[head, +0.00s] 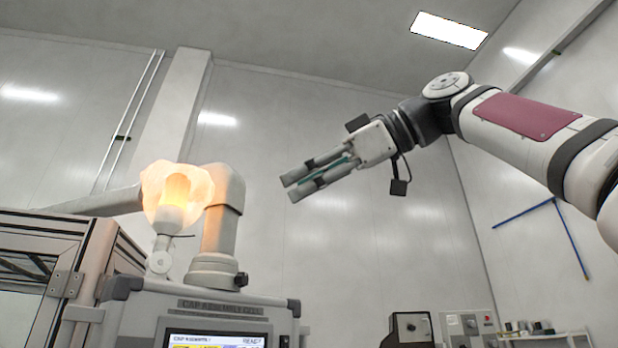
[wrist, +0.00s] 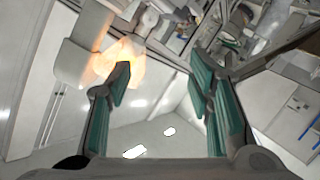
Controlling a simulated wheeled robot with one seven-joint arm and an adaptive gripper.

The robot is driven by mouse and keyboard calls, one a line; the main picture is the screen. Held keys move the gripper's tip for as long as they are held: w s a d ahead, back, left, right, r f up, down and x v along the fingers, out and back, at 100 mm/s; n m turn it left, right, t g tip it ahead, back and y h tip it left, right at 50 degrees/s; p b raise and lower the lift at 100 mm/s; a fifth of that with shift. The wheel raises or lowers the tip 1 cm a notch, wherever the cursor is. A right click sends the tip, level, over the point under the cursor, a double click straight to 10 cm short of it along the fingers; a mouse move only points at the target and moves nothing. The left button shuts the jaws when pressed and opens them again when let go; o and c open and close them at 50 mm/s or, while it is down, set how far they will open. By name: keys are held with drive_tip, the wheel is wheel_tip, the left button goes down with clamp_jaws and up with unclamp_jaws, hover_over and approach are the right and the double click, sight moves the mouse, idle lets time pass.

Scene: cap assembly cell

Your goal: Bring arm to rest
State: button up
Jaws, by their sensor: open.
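My gripper (head: 290,188) is raised in the air in the middle of the head view, at the end of my arm coming in from the right. Its two grey fingers point left and slightly down, and nothing is between them. In the wrist view the fingers with green pads (wrist: 165,80) stand wide apart and empty. The cap assembly cell (head: 215,300) is at the lower left in the head view, below and left of my gripper, with a clear gap between them.
A framed cabinet (head: 50,255) is at far left. Grey equipment boxes (head: 470,325) and a shelf with small items (head: 545,335) are at lower right. Space around my gripper is free.

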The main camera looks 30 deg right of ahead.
drive_tip(key=shift+f, duration=0.1)
idle(0.5)
wheel_tip(320, 180, down, 19)
drive_tip(key=w+m+g+h, duration=0.1)
drive_tip(key=m+g+h, duration=0.2)
drive_tip(key=m, duration=0.4)
drive_tip(key=s+f+m+g+h, duration=0.1)
drive_tip(key=s+f, duration=0.3)
drive_tip(key=f, duration=0.7)
drive_tip(key=s+f+m+g+h, duration=0.1)
drive_tip(key=s+f+m+h, duration=0.1)
drive_tip(key=f, duration=1)
drive_tip(key=s+f+m+g+h, duration=0.1)
drive_tip(key=s+f, duration=0.5)
drive_tip(key=f, duration=0.6)
drive_tip(key=m+h, duration=0.1)
drive_tip(key=m, duration=0.1)
drive_tip(key=shift+a+f+m+h, duration=0.15)
drive_tip(key=shift+a+m+h, duration=0.15)
drive_tip(key=shift+a+m, duration=0.1)
